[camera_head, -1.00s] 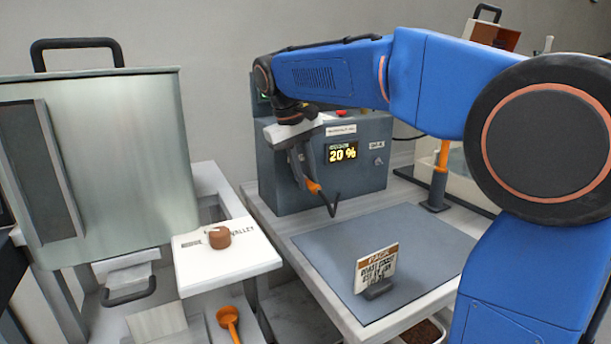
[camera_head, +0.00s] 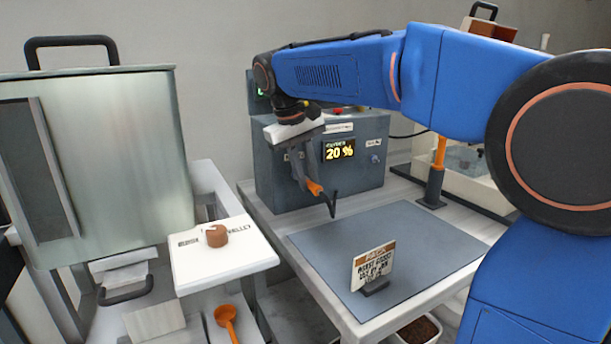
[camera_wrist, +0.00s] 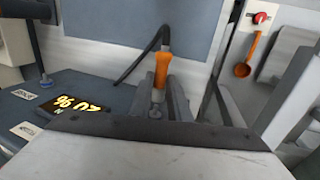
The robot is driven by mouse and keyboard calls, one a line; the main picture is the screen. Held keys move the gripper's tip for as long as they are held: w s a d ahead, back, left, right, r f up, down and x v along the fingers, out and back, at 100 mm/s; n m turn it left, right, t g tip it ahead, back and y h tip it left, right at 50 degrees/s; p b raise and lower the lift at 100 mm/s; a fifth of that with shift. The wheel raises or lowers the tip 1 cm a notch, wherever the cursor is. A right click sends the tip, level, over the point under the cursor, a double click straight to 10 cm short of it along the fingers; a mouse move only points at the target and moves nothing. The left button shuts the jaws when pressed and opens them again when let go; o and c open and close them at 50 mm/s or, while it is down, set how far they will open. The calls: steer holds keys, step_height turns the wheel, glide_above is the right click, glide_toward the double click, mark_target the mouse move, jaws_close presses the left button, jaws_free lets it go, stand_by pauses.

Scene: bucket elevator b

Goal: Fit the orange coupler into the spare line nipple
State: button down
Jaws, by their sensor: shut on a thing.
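The orange coupler (camera_head: 314,187) is at the end of a dark hose. My gripper (camera_head: 306,182) is shut on it and holds it in front of the grey box with the "20 %" display, above the bench. In the wrist view the coupler (camera_wrist: 162,70) sits between the two grey fingers (camera_wrist: 163,98), with the hose curving away from its far end. A pale metal tip shows at its near end. The spare line nipple cannot be made out in either view.
The grey control box (camera_head: 280,180) stands right behind my gripper. A sign (camera_head: 373,268) stands on the grey mat (camera_head: 420,240).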

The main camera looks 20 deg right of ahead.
steer(key=shift+s+d, duration=0.2)
steer(key=shift+s, duration=0.85)
steer(key=shift+s, duration=0.15)
steer(key=shift+s+d, duration=0.2)
steer(key=shift+s, duration=0.75)
steer(key=shift+s+d, duration=0.2)
steer(key=shift+s, duration=0.7)
